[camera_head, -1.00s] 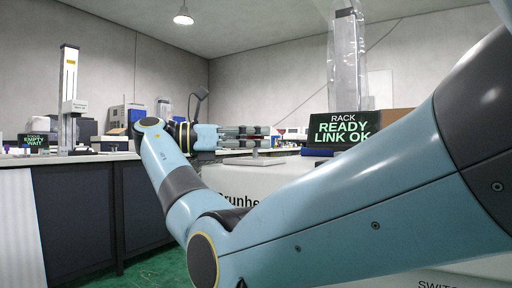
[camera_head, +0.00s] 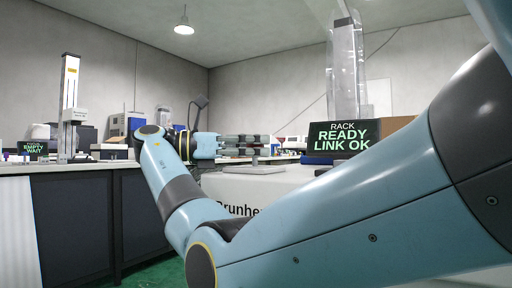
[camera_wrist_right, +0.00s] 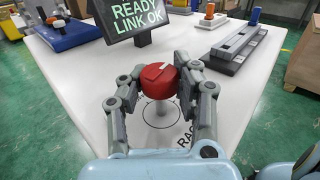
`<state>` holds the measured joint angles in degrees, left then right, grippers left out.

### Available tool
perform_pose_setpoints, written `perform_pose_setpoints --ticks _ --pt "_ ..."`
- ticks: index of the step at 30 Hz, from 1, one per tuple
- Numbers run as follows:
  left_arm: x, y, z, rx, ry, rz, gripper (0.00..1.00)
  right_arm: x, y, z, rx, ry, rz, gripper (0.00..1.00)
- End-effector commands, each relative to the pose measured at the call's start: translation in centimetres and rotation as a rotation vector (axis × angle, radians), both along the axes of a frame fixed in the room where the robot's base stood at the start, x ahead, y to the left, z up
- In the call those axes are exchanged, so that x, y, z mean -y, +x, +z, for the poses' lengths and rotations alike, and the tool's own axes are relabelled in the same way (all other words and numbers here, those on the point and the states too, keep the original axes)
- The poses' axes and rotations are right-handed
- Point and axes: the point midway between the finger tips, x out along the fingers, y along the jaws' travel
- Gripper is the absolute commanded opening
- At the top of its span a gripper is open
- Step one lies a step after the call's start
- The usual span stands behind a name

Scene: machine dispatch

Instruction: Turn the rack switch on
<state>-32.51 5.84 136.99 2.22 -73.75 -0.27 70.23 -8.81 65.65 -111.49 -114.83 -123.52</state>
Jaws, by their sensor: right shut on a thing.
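The rack switch is a red round knob (camera_wrist_right: 159,79) with a white mark on top, on a pale stem. It stands on the white table top inside a printed circle, beside partly hidden lettering. In the right wrist view my right gripper (camera_wrist_right: 160,76) is shut on the knob, with a finger on each side. In the head view my right gripper (camera_head: 262,145) shows side-on at the end of the blue arm, and its fingers mostly hide the knob. The rack screen (camera_head: 343,136) reads "RACK READY LINK OK". My left gripper is not in view.
A grey slotted rack (camera_wrist_right: 235,45) lies to the right on the white table (camera_wrist_right: 65,65). A blue and yellow fixture (camera_wrist_right: 68,33) is at the far left. Another screen (camera_head: 33,148) reads "EMPTY WAIT". Cardboard boxes (camera_wrist_right: 305,60) stand on the green floor at right.

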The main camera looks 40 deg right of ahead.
Motion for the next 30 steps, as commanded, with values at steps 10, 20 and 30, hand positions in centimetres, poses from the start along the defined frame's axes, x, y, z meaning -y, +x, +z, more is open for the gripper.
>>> perform_pose_setpoints --ticks 10,20,30 --pt "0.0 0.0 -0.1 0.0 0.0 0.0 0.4 -0.2 0.0 -0.2 -0.002 0.004 0.001 0.0" --pt "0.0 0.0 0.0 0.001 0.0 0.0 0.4 -0.1 0.0 -0.1 -0.001 0.002 0.001 0.57" --pt "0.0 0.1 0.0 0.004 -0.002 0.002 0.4 0.0 0.0 1.3 0.002 0.0 0.001 0.57"
